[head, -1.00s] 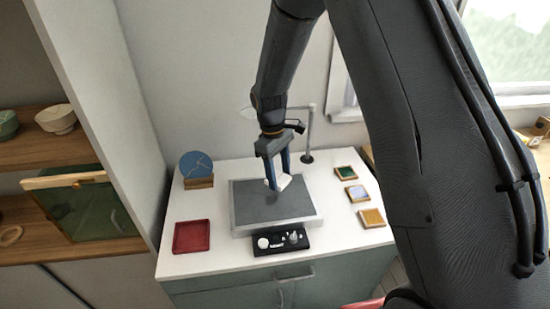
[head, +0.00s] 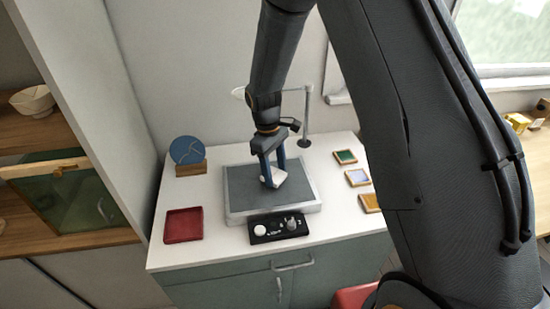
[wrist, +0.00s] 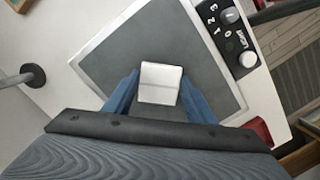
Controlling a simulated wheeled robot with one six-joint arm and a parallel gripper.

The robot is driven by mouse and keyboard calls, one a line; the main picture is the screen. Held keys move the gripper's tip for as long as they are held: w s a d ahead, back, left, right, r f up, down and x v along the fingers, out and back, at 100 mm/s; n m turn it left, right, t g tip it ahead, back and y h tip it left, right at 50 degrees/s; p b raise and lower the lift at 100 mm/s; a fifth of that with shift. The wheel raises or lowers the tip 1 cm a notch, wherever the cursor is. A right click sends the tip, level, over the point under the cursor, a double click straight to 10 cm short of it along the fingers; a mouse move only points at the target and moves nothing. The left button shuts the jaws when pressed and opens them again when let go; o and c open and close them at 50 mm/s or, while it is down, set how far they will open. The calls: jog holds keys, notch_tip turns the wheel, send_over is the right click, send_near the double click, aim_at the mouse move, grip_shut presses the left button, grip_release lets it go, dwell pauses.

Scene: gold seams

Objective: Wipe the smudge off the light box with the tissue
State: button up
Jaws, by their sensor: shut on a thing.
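The light box (head: 238,212) is a flat dark-grey panel with a pale frame on the white worktop; it also fills much of the wrist view (wrist: 100,52). My gripper (head: 272,178) points down over the panel and is shut on a folded white tissue (head: 279,179). In the wrist view the tissue (wrist: 160,82) sits between the two blue fingers. It is at or just above the panel; I cannot tell whether it touches. I cannot make out a smudge on the visible panel; the part under the tissue is hidden.
A black control unit (head: 278,228) with knobs sits at the front edge. A red tray (head: 183,224) lies left, a blue disc (head: 186,150) on a wooden stand behind it. Small framed tiles (head: 358,177) lie right. A lamp stand (head: 306,115) rises behind.

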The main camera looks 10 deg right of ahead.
jog(key=shift+f, duration=0.85)
jog(key=shift+a+b, duration=0.3)
jog(key=shift+a, duration=0.9)
jog(key=shift+c, duration=0.4)
jog(key=shift+a+r, duration=0.2)
jog(key=shift+a, duration=0.15)
jog(key=shift+a+f, duration=0.15)
jog(key=shift+a, duration=0.3)
jog(key=shift+b, duration=0.3)
jog(key=shift+d+p, duration=0.4)
jog(key=shift+d, duration=1.25)
jog(key=r+p, duration=0.2)
jog(key=r, duration=0.1)
jog(key=shift+s+d+r, duration=0.1)
jog(key=shift+d+r, duration=0.15)
jog(key=shift+d, duration=0.1)
jog(key=shift+r+p, duration=1.45)
jog(key=shift+r, duration=0.95)
